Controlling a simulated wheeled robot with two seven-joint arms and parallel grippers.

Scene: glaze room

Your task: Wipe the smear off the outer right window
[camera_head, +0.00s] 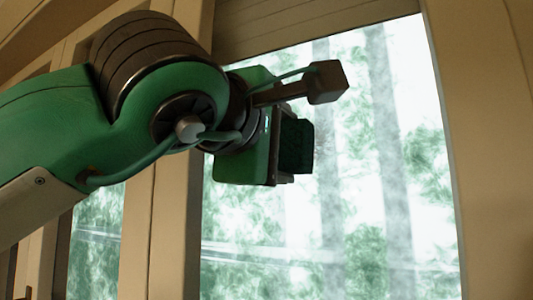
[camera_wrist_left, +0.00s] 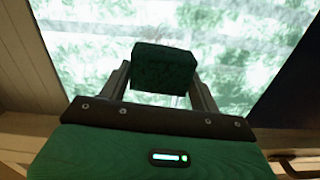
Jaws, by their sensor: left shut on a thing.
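The window (camera_head: 350,220) is a tall pane in a cream frame, with blurred trees behind it. My left gripper (camera_head: 282,150) is in front of its left part, shut on a dark green block-like pad (camera_head: 300,146). In the left wrist view the pad (camera_wrist_left: 163,66) sits between the two fingers (camera_wrist_left: 163,85), with the pane (camera_wrist_left: 240,45) beyond it. I cannot tell whether the pad touches the glass. Pale streaks cross the lower pane; I cannot tell whether they are the smear or the view outside. My right gripper is not in view.
A wide frame post (camera_head: 165,225) stands left of the pane, with another window (camera_head: 95,245) beyond it. A slatted blind (camera_head: 300,22) covers the top. A cream frame post (camera_head: 490,150) borders the right. The pane right of my gripper is unobstructed.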

